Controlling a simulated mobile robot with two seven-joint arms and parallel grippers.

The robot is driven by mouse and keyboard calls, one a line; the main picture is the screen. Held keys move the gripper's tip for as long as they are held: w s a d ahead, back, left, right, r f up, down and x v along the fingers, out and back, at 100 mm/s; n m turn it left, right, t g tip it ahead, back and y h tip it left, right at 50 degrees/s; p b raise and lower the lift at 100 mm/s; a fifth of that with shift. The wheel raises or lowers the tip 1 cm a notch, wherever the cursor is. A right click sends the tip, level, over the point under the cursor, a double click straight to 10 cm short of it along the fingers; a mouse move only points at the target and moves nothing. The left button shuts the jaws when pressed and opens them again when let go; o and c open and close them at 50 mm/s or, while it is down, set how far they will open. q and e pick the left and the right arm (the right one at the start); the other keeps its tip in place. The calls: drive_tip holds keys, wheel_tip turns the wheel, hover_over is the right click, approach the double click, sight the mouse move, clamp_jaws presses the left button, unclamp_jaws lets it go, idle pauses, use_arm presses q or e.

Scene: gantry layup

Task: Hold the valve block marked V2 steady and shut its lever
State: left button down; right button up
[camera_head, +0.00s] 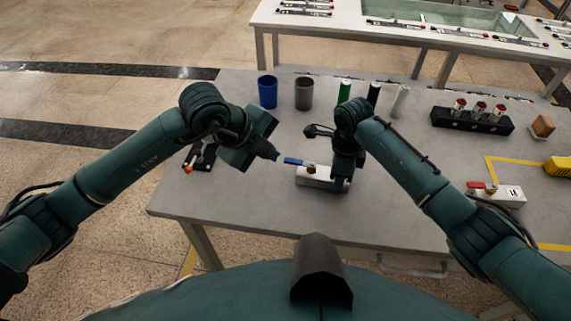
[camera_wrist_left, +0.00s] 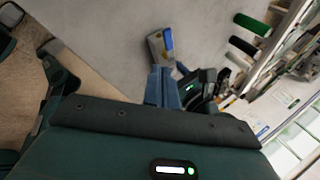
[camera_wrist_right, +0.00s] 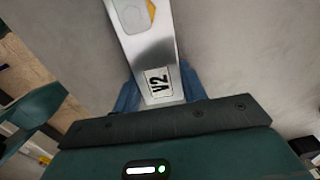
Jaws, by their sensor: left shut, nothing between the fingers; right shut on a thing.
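The valve block marked V2 (camera_head: 312,180) is a pale block lying on the grey table, with a brass stem and a blue lever (camera_head: 293,161). The lever points left, roughly along the block and past its left end. My right gripper (camera_head: 340,184) is shut on the block's right end; its fingers (camera_wrist_right: 158,98) flank the V2 label (camera_wrist_right: 158,82) in the right wrist view. My left gripper (camera_head: 277,156) is shut and empty, just left of the lever's tip. In the left wrist view its fingers (camera_wrist_left: 161,72) point toward the block (camera_wrist_left: 155,46) and lever (camera_wrist_left: 168,40); contact is unclear.
A second block with a red lever (camera_head: 500,197) lies at right by yellow tape. Blue (camera_head: 267,91) and grey (camera_head: 303,93) cups and several cylinders stand behind. A black rack (camera_head: 472,121) is at back right. A small dark device (camera_head: 200,157) lies left, behind my left arm.

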sight(300, 163)
use_arm(q)
drive_tip(key=n, duration=0.2)
drive_tip(key=a+n, duration=0.1)
drive_tip(key=n, duration=0.2)
drive_tip(key=s+n, duration=0.1)
drive_tip(key=n, duration=0.1)
drive_tip(key=shift+a+t, duration=0.25)
drive_tip(key=shift+t, duration=0.05)
drive_tip(key=x, duration=1)
drive_tip(key=shift+d+r, duration=0.15)
drive_tip(key=shift+d, duration=0.05)
